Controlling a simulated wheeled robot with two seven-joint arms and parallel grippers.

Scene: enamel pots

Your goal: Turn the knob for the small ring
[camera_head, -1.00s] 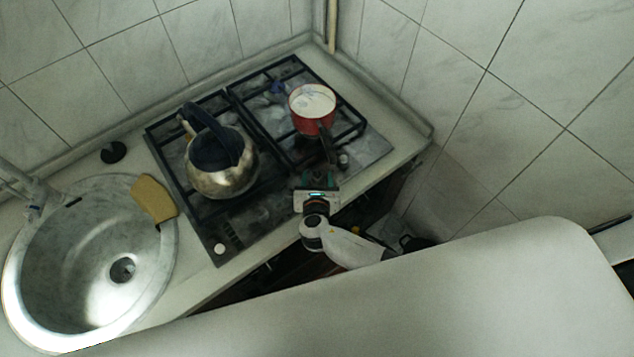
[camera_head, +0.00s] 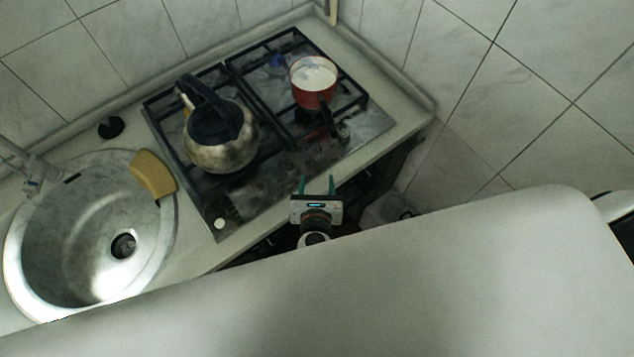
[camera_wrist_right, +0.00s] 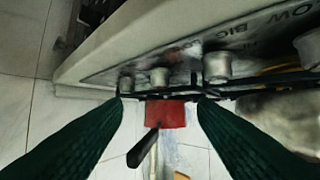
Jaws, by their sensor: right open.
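The hob (camera_head: 205,212) is set in the worktop, with its control knobs along the front edge. In the right wrist view, several grey knobs show in a row, among them a left one (camera_wrist_right: 126,84), one beside it (camera_wrist_right: 160,76) and one in the middle (camera_wrist_right: 217,67). I cannot tell which knob belongs to the small ring. My right gripper (camera_head: 317,183) is open and empty at the hob's front edge. In the wrist view its green fingers (camera_wrist_right: 160,104) stand apart, below the knob row. My left gripper is not in view.
A red pot (camera_head: 313,96) with white contents sits at the back right; its dark handle points forward. A steel kettle (camera_head: 222,150) stands on the left burners. A sink (camera_head: 60,235) and yellow sponge (camera_head: 152,174) lie left. A tiled wall (camera_head: 520,110) closes the right side.

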